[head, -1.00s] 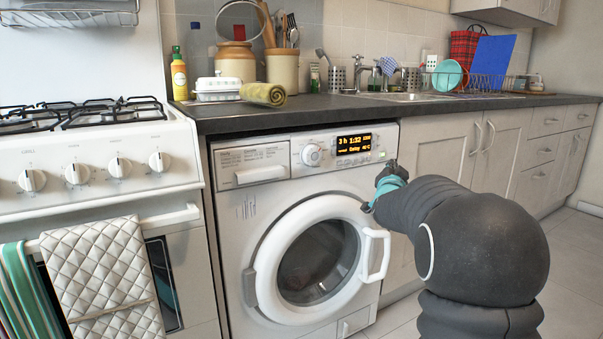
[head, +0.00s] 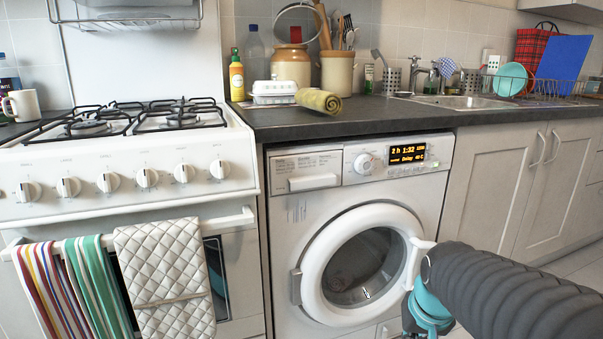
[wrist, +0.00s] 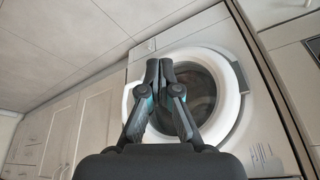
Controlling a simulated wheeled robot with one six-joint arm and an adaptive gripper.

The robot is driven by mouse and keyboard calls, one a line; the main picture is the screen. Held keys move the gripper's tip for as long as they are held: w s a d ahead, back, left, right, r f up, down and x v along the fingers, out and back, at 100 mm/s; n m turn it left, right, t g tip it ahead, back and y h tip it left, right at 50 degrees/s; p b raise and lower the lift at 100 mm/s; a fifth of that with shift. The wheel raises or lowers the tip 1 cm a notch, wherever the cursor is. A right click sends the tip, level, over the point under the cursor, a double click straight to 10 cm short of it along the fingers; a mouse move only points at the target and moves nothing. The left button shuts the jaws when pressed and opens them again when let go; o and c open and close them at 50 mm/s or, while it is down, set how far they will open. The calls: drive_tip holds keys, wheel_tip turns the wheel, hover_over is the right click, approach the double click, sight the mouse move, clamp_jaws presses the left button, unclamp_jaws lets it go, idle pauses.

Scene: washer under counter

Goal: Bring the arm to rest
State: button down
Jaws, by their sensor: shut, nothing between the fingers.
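My gripper (wrist: 159,72) is shut and empty in the wrist view, its two dark fingertips together in front of the washer's door. In the head view my arm comes in from the right, bent downward. Its teal wrist parts show low at the right side of the door, and the fingertips cannot be made out there. The washing machine (head: 296,222) stands under the counter with its round white door (head: 318,270) looking closed. Its lit display (head: 407,153) seems to read 2 h 1:32. My arm covers part of the door's right edge and handle.
A white cooker (head: 120,205) with striped and quilted towels (head: 165,275) on its rail stands left of the washer. Cupboards (head: 495,190) run to the right. The dark counter (head: 370,114) holds a rolled towel (head: 320,101), egg box, jars and dish rack.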

drive_tip(key=s+a+r+n+t+p, duration=0.1)
drive_tip(key=s+a+r+p, duration=0.2)
drive_tip(key=s+r, duration=0.5)
drive_tip(key=shift+s+a+n+p, duration=0.4)
drive_tip(key=shift+s+p, duration=0.2)
drive_tip(key=shift+s, duration=0.85)
